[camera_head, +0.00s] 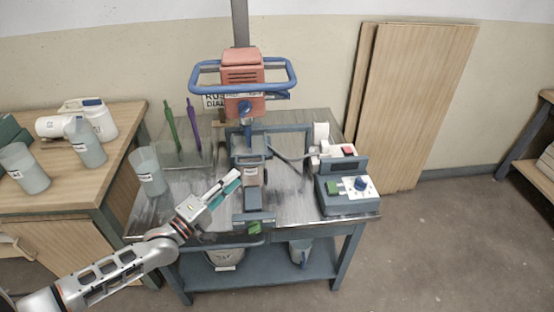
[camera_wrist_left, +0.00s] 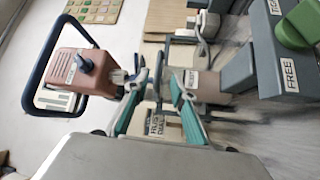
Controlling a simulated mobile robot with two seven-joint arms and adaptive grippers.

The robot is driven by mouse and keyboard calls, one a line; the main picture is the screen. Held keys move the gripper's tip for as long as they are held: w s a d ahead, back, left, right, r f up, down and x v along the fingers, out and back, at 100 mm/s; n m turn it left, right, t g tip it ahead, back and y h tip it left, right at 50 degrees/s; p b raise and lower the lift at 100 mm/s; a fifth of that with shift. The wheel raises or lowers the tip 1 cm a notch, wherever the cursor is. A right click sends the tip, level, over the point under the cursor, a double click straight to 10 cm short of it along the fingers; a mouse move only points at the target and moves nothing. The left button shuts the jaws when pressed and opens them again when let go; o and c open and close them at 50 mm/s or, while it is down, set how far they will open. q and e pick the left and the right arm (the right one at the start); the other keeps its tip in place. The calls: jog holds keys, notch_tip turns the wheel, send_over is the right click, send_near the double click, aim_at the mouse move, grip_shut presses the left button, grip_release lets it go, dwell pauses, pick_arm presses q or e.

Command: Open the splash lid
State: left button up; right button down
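The mixer (camera_head: 243,75) has a red-orange motor head with a blue loop handle and stands at the back middle of the metal table. Below it a small pinkish-brown bucket (camera_head: 251,177) with a label sits between grey frame parts; it also shows in the left wrist view (camera_wrist_left: 212,88). A dark grey part (camera_head: 249,147) lies over the bucket, but I cannot tell whether it is the splash lid. My left gripper (camera_head: 236,180) is just left of the bucket. In the left wrist view its teal fingers (camera_wrist_left: 156,74) stand apart with nothing clearly held. My right gripper is out of view.
A control box (camera_head: 345,188) with a blue knob stands right of the bucket. A wooden bench (camera_head: 75,190) holds jugs. Bare metal table shows around the frame.

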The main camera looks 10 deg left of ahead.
aim_at(249, 164)
pick_arm(q)
jog(key=x, duration=0.8)
jog(key=shift+w+a+r, duration=0.1)
jog(key=shift+r, duration=0.05)
grip_shut()
